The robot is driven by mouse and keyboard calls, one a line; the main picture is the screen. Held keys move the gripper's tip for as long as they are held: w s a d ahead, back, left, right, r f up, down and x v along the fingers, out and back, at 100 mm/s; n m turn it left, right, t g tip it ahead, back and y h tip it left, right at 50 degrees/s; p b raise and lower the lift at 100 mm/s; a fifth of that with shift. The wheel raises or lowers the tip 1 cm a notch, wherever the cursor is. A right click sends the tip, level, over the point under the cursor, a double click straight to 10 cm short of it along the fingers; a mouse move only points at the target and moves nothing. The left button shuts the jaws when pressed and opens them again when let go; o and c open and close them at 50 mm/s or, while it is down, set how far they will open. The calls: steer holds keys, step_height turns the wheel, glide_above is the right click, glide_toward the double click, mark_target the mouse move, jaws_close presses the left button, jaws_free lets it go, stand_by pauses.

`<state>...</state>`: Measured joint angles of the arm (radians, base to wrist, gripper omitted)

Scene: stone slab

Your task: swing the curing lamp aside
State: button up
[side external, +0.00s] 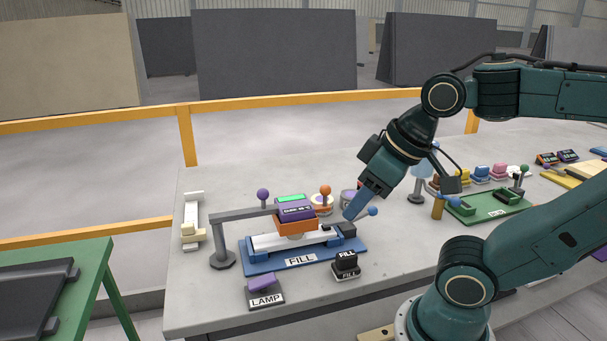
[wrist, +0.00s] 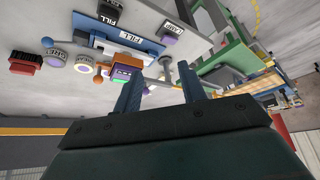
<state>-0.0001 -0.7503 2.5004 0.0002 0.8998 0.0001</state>
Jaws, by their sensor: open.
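The curing lamp has an orange and purple head (side external: 297,222) with a green top, on a grey swing arm (side external: 245,213) from a round-footed post (side external: 222,258). The head sits over the white bar on the blue FILL base (side external: 350,250). In the wrist view the lamp head (wrist: 121,74) shows beside the left finger, partly hidden by it, and the post (wrist: 165,63) shows between the fingers. My gripper (side external: 352,212) has blue fingers, is open and empty, and is above the right end of the FILL base, apart from the lamp. It also shows in the wrist view (wrist: 159,72).
A purple LAMP switch (side external: 265,292) and a black FILL block (side external: 345,265) stand in front of the base. Purple and orange ball-topped knobs (side external: 263,195) stand behind. A green tray (side external: 490,210) lies to the right. The slab's front left is clear.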

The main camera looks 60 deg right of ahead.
steer(key=c, duration=0.7)
steer(key=shift+w+n, duration=0.15)
steer(key=shift+n, duration=0.15)
jaws_close()
steer(key=w+d+f+n+g+h, duration=0.1)
steer(key=w+d+f+n, duration=0.1)
steer(key=w+n, duration=0.5)
steer(key=w+d+f+n+g+h, duration=0.1)
steer(key=w+n, duration=0.5)
steer(key=n, duration=1.3)
steer(key=shift+w+d+f+g, duration=0.4)
steer(key=shift+f+g, duration=0.2)
steer(key=shift+g, duration=0.2)
